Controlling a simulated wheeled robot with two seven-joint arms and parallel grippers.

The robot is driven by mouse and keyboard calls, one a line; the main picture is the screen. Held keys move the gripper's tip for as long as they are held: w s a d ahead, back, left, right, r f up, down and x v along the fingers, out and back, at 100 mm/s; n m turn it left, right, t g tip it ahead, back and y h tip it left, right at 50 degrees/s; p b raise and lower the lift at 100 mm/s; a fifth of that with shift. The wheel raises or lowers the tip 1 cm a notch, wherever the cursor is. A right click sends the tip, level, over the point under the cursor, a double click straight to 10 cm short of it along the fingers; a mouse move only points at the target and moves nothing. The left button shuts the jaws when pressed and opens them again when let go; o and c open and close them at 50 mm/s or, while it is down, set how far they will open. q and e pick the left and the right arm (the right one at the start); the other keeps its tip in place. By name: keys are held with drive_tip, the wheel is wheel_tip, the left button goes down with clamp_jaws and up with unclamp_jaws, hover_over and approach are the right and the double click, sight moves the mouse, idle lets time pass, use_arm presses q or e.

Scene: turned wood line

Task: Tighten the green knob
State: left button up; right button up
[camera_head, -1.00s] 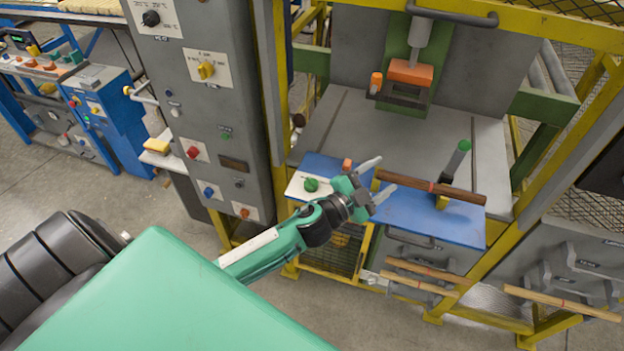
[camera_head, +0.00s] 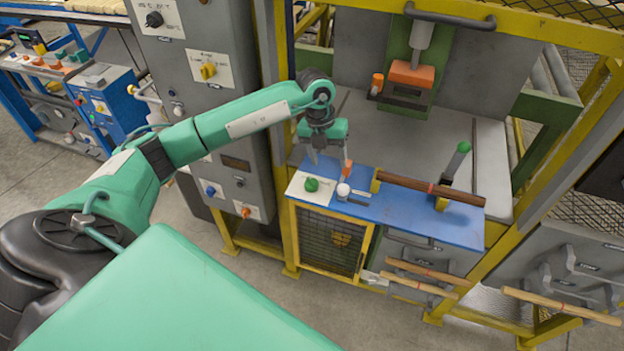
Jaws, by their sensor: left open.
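The fingers do not appear to touch the knob. My right gripper does not show.
The blue bench top (camera_head: 400,212) carries a white round knob (camera_head: 343,190), an orange-handled part (camera_head: 347,170) and a dark wood bar (camera_head: 430,187) on yellow supports. A green-tipped lever (camera_head: 457,160) stands to the right. A grey control cabinet (camera_head: 215,110) stands left.

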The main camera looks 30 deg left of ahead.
use_arm(q)
drive_tip(key=r+y, duration=0.2)
hover_over(311, 180)
drive_tip(key=shift+n, duration=0.4)
wheel_tip(311, 180, down, 13)
drive_tip(key=p, duration=0.5)
drive_tip(key=shift+d, duration=0.15)
drive_tip(key=shift+f, duration=0.55)
drive_tip(key=c, duration=1)
